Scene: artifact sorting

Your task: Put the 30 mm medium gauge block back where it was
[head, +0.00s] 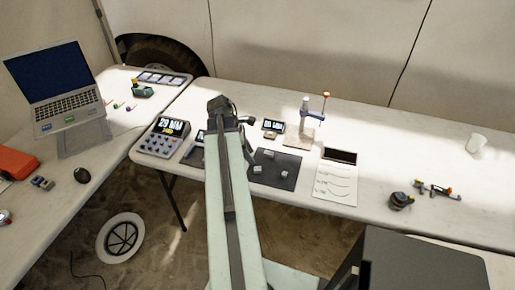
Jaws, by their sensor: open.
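A dark mat (291,160) lies on the far table, with small grey blocks on it: one toward the back (270,154), one at the left (257,170) and one at the right (284,174). I cannot tell which is the 30 mm medium gauge block; no size marks are legible. My gripper (246,121) is open, near the end of my arm, in front of the far table and to the upper left of the mat in the picture. It is small and partly hidden by my arm, and I see nothing held in it.
A device with a "29 MM" display (160,143) stands left of my arm. A small display (273,125), a stand (304,125) and a paper sheet (336,183) surround the mat. Metal tools (438,190) and a white cup (476,143) are at right. A laptop (60,90) is at left.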

